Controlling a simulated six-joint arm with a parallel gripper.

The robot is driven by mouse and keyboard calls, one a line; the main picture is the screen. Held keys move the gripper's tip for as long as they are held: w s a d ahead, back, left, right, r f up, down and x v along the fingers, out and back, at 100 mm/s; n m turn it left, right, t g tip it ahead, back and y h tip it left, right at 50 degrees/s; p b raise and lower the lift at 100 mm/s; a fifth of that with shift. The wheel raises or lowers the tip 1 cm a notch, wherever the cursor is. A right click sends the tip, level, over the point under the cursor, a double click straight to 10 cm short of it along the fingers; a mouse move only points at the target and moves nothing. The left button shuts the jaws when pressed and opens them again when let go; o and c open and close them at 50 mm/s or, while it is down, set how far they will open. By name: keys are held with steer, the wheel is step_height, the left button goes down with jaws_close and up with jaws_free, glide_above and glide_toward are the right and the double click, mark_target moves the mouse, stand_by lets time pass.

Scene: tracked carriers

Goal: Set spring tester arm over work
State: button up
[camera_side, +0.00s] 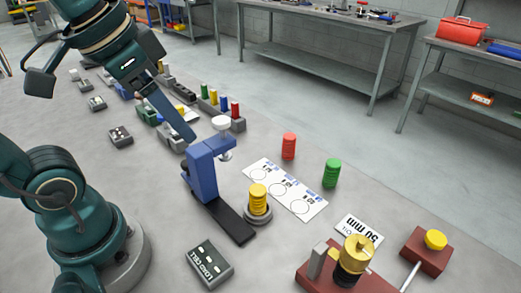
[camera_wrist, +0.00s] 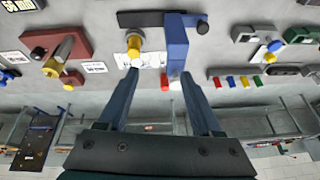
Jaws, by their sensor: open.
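The blue spring tester arm (camera_side: 205,167) stands upright on a black rail (camera_side: 235,222) in the side view, with a white knob (camera_side: 222,124) at its top. A yellow spring (camera_side: 258,197) stands on a round grey seat (camera_side: 258,216) near the rail, to the right of the blue post. My gripper (camera_side: 188,136) is beside the upper end of the tester arm; the side view shows its fingers nearly in line. In the wrist view my gripper (camera_wrist: 159,73) is open, with the blue tester arm (camera_wrist: 177,45) in front of its fingertips. I cannot tell whether they touch.
A red spring (camera_side: 289,146) and a green spring (camera_side: 332,172) stand beside a white card with circles (camera_side: 287,189). A load cell box (camera_side: 209,264) lies at the front. A dark red fixture with a brass part (camera_side: 354,259) stands front right. Several small devices crowd the far left.

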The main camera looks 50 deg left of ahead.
steer(key=w+a+m+g, duration=0.5)
steer(key=a+m, duration=0.3)
steer(key=a, duration=0.3)
steer(key=f, duration=1.6)
steer(key=shift+s+d+f, duration=0.15)
steer(key=shift+d+f, duration=0.05)
steer(key=shift+f, duration=0.2)
jaws_close()
steer(key=shift+r, duration=0.1)
stand_by(0.5)
